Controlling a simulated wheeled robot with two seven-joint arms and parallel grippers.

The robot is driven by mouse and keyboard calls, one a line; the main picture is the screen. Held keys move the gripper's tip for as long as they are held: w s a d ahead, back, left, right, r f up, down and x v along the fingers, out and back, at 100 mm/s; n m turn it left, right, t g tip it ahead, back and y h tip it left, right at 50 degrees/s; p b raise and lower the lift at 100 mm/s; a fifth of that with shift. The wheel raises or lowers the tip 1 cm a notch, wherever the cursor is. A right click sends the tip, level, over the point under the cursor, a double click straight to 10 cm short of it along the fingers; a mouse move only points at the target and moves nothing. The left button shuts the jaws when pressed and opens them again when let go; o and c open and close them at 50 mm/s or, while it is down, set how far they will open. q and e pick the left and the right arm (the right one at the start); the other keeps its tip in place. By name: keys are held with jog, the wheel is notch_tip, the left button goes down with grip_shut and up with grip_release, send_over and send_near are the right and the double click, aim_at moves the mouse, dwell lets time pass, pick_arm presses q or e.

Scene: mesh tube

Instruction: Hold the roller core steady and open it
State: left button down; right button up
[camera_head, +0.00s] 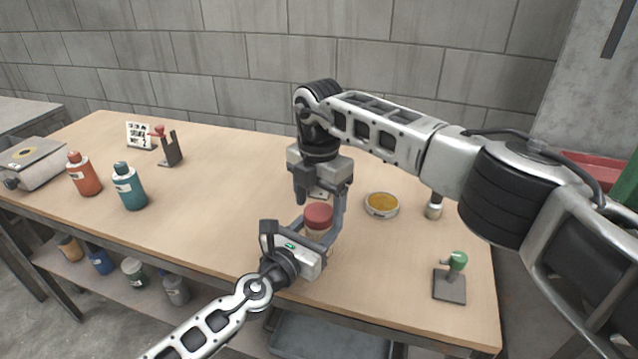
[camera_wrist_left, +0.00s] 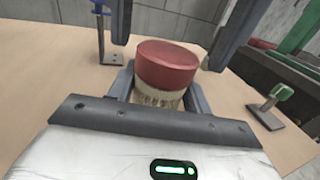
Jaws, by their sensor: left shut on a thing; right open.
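The roller core, with a red round cap (camera_head: 318,213) over a tan, bristly-looking body, stands upright near the middle of the table. It also shows in the left wrist view, the cap (camera_wrist_left: 167,64) above the pale body (camera_wrist_left: 158,98). My left gripper (camera_head: 318,232) is shut on the body below the cap, one finger on each side. My right gripper (camera_head: 318,190) is open and points down just above the cap. In the left wrist view its fingers show above and on either side of the cap, apart from it. The lower end of the core is hidden.
To the right are a round yellow-filled dish (camera_head: 381,205), a small pale-bodied item (camera_head: 433,208) and a green-knobbed stand (camera_head: 456,263). At left are an orange bottle (camera_head: 84,176), a teal bottle (camera_head: 129,187) and a dark stand (camera_head: 171,150). The table (camera_head: 225,190) between is clear.

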jog(key=shift+f, duration=0.7)
jog(key=c, duration=1)
jog(key=n, duration=1.2)
jog(key=shift+n, duration=0.4)
jog(key=n, duration=0.7)
jog(key=shift+n, duration=0.3)
jog(key=n, duration=0.4)
jog(key=shift+r+n, duration=0.1)
jog(key=shift+n, duration=0.3)
jog(key=n, duration=0.3)
